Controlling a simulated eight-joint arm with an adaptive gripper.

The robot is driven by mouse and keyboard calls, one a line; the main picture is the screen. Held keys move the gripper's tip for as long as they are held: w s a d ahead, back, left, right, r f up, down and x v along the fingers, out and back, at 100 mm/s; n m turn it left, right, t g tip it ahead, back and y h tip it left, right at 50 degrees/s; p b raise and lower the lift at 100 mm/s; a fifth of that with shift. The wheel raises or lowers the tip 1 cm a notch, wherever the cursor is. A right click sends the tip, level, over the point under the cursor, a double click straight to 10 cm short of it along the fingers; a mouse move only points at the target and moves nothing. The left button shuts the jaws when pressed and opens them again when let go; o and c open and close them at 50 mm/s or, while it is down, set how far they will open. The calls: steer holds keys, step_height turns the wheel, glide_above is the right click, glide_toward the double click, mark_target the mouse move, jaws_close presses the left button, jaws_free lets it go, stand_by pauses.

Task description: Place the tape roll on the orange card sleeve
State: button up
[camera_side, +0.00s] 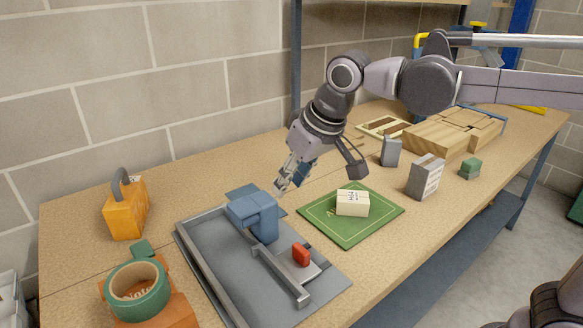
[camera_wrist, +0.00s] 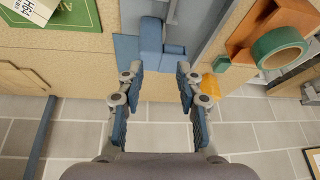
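The tape roll (camera_side: 138,290) is a green ring with a pale inner core, at the front left in the side view. It overlaps an orange piece (camera_side: 178,311), which looks like the orange card sleeve. I cannot tell whether the roll rests fully on it. In the wrist view the roll (camera_wrist: 280,48) is at the upper right, against the orange piece (camera_wrist: 243,38). My gripper (camera_side: 290,186) is open and empty, pointing down behind the blue block, away from the roll. In the wrist view my fingers (camera_wrist: 160,72) are apart.
A green mat (camera_side: 335,233) holds a cream box (camera_side: 352,202). An orange block with a grey handle (camera_side: 126,212) stands at the left. Wooden blocks (camera_side: 445,135) are farther right.

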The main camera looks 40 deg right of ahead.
steer(key=s+d+f+t, duration=0.1)
steer(key=s+d+f, duration=0.4)
steer(key=s+d, duration=0.1)
steer(key=s+d+f+m+t+h, duration=0.1)
steer(key=s+d+f, duration=0.4)
steer(key=d, duration=0.4)
steer(key=shift+s+d+f+m, duration=0.2)
steer(key=shift+s+d+m, duration=0.1)
steer(key=shift+s, duration=0.5)
